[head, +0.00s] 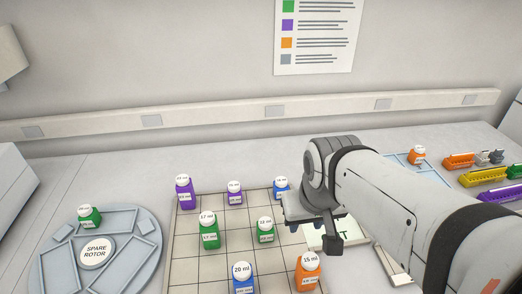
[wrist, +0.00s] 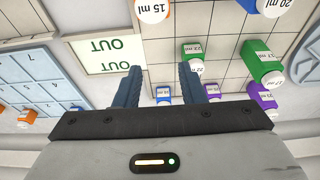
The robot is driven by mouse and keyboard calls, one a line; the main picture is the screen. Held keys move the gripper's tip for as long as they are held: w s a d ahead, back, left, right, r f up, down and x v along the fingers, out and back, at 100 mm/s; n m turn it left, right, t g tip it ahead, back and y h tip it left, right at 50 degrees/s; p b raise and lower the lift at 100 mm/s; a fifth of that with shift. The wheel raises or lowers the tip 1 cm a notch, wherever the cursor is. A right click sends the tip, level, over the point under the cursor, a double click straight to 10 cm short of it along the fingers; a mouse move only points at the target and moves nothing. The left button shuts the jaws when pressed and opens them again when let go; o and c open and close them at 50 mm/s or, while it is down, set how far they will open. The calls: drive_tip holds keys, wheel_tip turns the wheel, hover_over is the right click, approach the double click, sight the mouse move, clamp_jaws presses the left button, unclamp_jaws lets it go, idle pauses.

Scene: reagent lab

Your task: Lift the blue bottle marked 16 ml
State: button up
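A small blue bottle (head: 281,188) with a white cap stands at the back right of the gridded mat, partly hidden by my arm in the head view; its label is too small to read there. In the wrist view a blue bottle (wrist: 163,93) shows between my fingers, farther off, with its label unreadable. Another blue bottle (head: 243,279), marked 20 ml, stands at the front of the mat and shows at the wrist view's top right (wrist: 272,7). My gripper (wrist: 159,78) is open and empty, above the mat's right part.
Green bottles (head: 209,232), purple bottles (head: 184,190) and an orange 15 ml bottle (head: 308,272) stand on the mat (head: 187,265). A round spare rotor tray (head: 48,275) is at left. An OUT sign (wrist: 105,47) lies beside the mat. Coloured racks (head: 483,177) stand at right.

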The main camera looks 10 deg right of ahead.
sight(281, 180)
drive_tip(key=shift+s, duration=0.1)
